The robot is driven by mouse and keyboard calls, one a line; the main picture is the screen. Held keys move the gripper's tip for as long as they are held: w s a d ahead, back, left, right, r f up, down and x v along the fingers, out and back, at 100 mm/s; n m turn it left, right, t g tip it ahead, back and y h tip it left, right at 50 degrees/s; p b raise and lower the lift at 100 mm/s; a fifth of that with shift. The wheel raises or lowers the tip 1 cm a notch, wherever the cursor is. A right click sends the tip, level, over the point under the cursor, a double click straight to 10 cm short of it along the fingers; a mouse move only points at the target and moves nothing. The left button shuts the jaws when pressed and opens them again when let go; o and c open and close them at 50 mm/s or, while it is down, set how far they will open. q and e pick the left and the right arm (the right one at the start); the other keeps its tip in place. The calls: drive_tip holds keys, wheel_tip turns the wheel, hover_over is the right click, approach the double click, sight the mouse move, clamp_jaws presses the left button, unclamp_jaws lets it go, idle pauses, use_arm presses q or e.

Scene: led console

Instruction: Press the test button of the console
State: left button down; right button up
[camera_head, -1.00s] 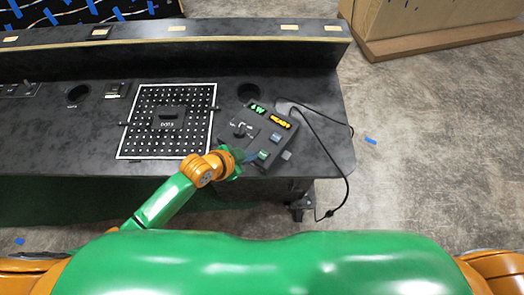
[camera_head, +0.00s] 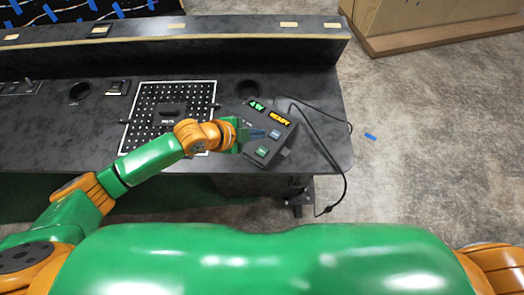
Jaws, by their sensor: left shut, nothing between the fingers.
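The console (camera_head: 285,142) is a dark box lying turned on the desk near its right end. It has a green display (camera_head: 256,105), an orange display (camera_head: 279,117) that seems to read READY, a blue-grey button (camera_head: 275,134) and a green button (camera_head: 262,152). The button labels are too small to read. My left gripper (camera_head: 257,133) is shut and empty over the console's left part, its tips pointing right, just left of the blue-grey button. Whether it touches is unclear. The gripper hides the console's switch area. My right gripper is out of view.
A white-framed perforated panel (camera_head: 148,92) with a dark block (camera_head: 172,110) lies under and beyond my left forearm. A round hole (camera_head: 248,89) sits behind the console. A black cable (camera_head: 318,125) loops over the desk's right edge. A raised ledge (camera_head: 200,35) runs along the back.

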sight(258, 152)
use_arm(q)
wheel_tip(258, 152, down, 7)
drive_tip(key=b, duration=0.5)
drive_tip(key=shift+r+b, duration=0.15)
drive_tip(key=shift+b, duration=0.2)
drive_tip(key=shift+f, duration=0.4)
drive_tip(key=shift+f+b, duration=0.1)
drive_tip(key=shift+b, duration=0.2)
idle(0.7)
drive_tip(key=shift+f, duration=0.3)
drive_tip(key=shift+f+b, duration=0.45)
drive_tip(key=shift+b, duration=0.05)
idle(0.5)
drive_tip(key=shift+r+p, duration=0.9)
drive_tip(key=shift+r, duration=0.1)
